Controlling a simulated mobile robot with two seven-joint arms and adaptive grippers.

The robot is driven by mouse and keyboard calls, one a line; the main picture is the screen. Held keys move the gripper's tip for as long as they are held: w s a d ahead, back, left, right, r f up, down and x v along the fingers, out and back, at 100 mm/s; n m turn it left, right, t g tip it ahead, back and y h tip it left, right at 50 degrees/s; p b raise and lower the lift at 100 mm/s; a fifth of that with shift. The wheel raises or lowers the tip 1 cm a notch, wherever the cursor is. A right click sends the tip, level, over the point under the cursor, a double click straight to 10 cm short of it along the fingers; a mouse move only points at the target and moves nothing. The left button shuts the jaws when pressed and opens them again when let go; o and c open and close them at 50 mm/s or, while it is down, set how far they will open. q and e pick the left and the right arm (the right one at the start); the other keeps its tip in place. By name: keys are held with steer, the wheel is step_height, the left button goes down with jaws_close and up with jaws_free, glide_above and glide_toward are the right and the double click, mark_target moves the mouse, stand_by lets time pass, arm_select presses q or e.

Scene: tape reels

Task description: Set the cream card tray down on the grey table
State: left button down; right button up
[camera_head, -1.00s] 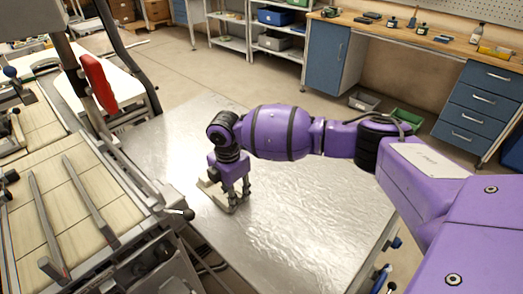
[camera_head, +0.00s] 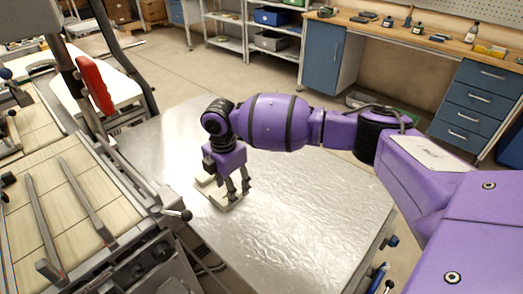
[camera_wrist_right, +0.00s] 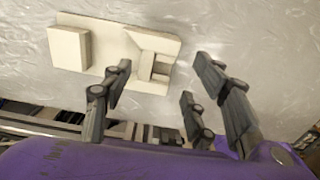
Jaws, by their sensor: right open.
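The cream card tray (camera_head: 205,186) lies flat on the grey table (camera_head: 290,220), near its left side. In the right wrist view the tray (camera_wrist_right: 105,32) shows a flat base with a solid block at one end and a slotted holder (camera_wrist_right: 153,60) at the other. My right gripper (camera_head: 238,191) points down just over the tray and partly hides it. In the wrist view its fingers (camera_wrist_right: 160,85) are spread apart with nothing between them; one fingertip overlaps the tray's edge in the picture. My left gripper is not in view.
A tiled machine bench (camera_head: 65,215) with metal bars and a knobbed lever adjoins the table's left side. A red handle (camera_head: 96,84) stands above it. The table's middle and right are bare. A workbench with blue drawers (camera_head: 480,100) stands at the back right.

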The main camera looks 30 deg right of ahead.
step_height(320, 180, up, 9)
steer(key=shift+f, duration=0.1)
stand_by(0.6)
